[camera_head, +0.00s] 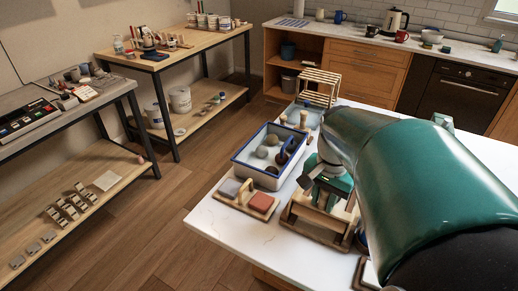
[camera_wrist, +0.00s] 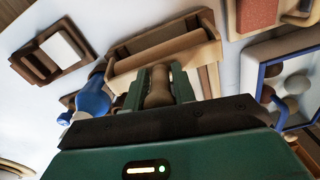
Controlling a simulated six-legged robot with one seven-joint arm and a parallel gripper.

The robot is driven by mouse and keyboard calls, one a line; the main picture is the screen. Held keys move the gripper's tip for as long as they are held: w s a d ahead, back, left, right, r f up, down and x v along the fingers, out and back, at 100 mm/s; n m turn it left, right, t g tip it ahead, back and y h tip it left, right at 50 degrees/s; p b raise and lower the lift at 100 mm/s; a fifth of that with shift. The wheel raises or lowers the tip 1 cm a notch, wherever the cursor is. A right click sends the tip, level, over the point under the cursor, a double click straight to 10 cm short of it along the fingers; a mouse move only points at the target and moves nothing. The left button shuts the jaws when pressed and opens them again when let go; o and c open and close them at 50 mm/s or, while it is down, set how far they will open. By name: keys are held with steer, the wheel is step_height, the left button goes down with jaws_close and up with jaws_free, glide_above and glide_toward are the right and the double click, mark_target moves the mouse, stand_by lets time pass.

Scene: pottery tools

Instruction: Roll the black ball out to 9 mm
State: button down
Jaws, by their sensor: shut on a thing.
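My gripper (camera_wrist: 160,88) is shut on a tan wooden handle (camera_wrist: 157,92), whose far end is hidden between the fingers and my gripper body. In the head view my gripper (camera_head: 327,190) is over a wooden frame (camera_head: 312,229) on the white counter. That frame also shows in the wrist view (camera_wrist: 165,52), just beyond the fingertips. A blue-rimmed white tray (camera_head: 247,167) holds several balls, a grey one (camera_head: 262,152) among them. A dark ball (camera_head: 282,157) sits by a blue handle in it; I cannot tell whether it is the black one.
A wooden board (camera_head: 240,205) with a grey and a reddish block lies at the counter's front left. A blue-and-white object (camera_wrist: 92,100) stands left of my gripper in the wrist view, near a brown holder (camera_wrist: 35,65). The counter's left front corner is bare.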

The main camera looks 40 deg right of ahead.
steer(key=shift+f, duration=0.25)
steer(key=c, duration=1.1)
jaws_free()
steer(key=shift+o, duration=0.2)
